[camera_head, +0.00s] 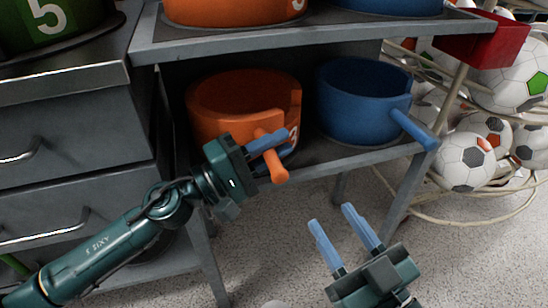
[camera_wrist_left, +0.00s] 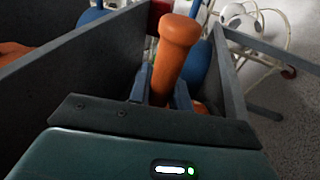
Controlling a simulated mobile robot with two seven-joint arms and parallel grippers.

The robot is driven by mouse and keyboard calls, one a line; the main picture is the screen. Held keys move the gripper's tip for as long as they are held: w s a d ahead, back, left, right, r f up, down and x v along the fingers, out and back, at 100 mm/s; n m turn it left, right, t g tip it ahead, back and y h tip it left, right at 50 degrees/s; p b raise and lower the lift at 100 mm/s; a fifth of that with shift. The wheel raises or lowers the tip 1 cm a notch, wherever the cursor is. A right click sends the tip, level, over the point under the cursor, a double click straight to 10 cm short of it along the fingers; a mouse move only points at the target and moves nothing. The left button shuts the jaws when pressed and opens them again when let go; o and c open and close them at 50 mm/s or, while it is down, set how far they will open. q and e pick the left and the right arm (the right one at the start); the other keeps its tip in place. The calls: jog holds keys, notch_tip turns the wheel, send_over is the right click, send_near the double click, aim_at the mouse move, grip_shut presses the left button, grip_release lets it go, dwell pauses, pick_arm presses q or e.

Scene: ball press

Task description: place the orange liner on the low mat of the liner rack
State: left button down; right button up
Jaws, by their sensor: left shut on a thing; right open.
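The orange liner (camera_head: 235,105), a round open tub with a straight handle, is at the left of the low shelf, upright over the dark low mat (camera_head: 325,150). Whether its base touches the mat is hidden behind my gripper. My left gripper (camera_head: 279,146) is shut on the liner's orange handle, which sticks out toward the front. In the left wrist view the handle (camera_wrist_left: 173,55) stands between the two blue fingers. My right gripper (camera_head: 330,214) is open and empty, low in front of the rack.
A blue liner (camera_head: 350,100) stands right of the orange one, its handle (camera_head: 412,128) jutting past the shelf edge. The upper shelf (camera_head: 330,32) holds another orange and a blue liner. Drawers (camera_head: 75,130) stand left. A red box (camera_head: 483,42) and netted footballs (camera_head: 465,160) are right.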

pick_arm(q)
jog(key=shift+f, duration=0.25)
pick_arm(e)
jog(key=shift+r, duration=0.15)
pick_arm(q)
jog(key=c, duration=1.7)
grip_release()
jog(key=shift+f, duration=0.2)
jog(key=o, duration=0.4)
pick_arm(e)
jog(key=shift+w+r, duration=0.1)
jog(key=shift+r, duration=0.05)
pick_arm(q)
jog(key=shift+r, duration=0.1)
pick_arm(e)
jog(key=shift+r, duration=0.1)
